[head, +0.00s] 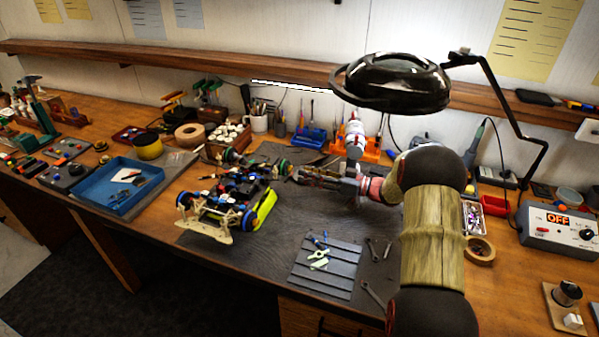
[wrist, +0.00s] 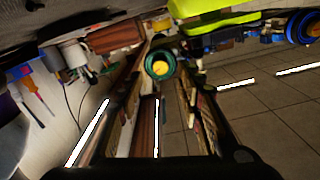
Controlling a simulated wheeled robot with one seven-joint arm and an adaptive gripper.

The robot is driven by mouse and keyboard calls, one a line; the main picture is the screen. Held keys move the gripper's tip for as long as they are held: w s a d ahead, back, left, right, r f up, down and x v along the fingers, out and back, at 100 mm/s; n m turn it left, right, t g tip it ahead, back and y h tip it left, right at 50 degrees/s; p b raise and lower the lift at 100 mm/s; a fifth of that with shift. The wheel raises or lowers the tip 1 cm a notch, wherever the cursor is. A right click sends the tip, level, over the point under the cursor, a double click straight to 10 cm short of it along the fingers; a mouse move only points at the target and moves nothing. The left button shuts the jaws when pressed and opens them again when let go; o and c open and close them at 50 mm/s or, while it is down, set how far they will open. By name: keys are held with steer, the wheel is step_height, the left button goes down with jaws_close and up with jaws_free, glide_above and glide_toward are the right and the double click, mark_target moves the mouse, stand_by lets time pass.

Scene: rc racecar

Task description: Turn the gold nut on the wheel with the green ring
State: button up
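The RC car (head: 228,196) stands on the dark mat, with a yellow-green side panel that also shows at the top of the wrist view (wrist: 215,22). The wheel with the green ring (head: 283,167) is at the car's right side. In the wrist view this green-ringed wheel (wrist: 150,66) faces me, with the gold nut (wrist: 160,68) at its centre. My gripper (head: 295,173) points left at the wheel. Its fingers are apart, with the nut in line with the gap between the fingertips (wrist: 163,80). I cannot tell whether they touch the wheel.
A grey slatted tray (head: 327,284) with small parts lies in front, with wrenches (head: 372,292) beside it. A black lamp (head: 395,85) hangs above my arm. A blue tray (head: 95,192) is at the left. The mat right of the car is mostly clear.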

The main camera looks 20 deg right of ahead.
steer(key=v, duration=0.7)
steer(key=shift+s+d, duration=0.3)
steer(key=shift+w+r, duration=0.1)
